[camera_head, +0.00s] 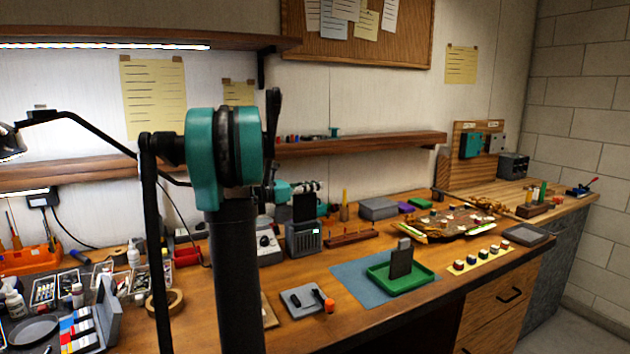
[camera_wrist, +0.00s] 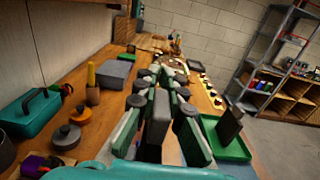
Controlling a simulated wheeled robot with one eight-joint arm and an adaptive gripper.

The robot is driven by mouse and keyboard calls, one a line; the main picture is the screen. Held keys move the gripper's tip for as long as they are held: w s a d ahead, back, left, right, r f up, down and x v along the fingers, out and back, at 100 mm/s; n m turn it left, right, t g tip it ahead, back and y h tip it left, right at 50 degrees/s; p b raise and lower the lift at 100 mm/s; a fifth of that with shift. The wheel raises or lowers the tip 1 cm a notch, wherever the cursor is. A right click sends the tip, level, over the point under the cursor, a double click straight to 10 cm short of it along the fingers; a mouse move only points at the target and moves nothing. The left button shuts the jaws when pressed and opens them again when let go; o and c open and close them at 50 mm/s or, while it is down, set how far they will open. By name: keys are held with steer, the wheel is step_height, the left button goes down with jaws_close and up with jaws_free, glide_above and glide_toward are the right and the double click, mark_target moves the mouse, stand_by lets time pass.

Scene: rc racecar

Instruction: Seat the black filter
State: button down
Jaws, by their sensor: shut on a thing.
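My gripper (camera_wrist: 158,95) is shut on a dark upright slab, the black filter (camera_wrist: 158,125), which stands between the two fingers. In the head view my gripper (camera_head: 303,190) is partly hidden behind my own arm. There the black filter (camera_head: 304,208) hangs upright right over a grey box with a slatted front (camera_head: 304,240). Its lower edge meets the top of the box in the picture; I cannot tell whether it is inside. A second dark grey slab (camera_head: 401,260) stands in a green tray (camera_head: 425,275). It also shows at the right in the wrist view (camera_wrist: 230,125).
The tray rests on a blue mat (camera_head: 350,270). A grey device with a dial (camera_head: 268,246) stands left of the box, and a wooden rack (camera_head: 350,238) right of it. A small grey tray (camera_head: 300,301) lies in front. A shelf (camera_head: 360,145) runs along the wall behind.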

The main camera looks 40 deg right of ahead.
mark_target(316, 216)
steer(key=shift+f, duration=5.55)
stand_by(0.4)
steer(key=c, duration=1.5)
jaws_free()
steer(key=shift+c, duration=0.2)
step_height(316, 216, up, 10)
steer(key=shift+r, duration=0.1)
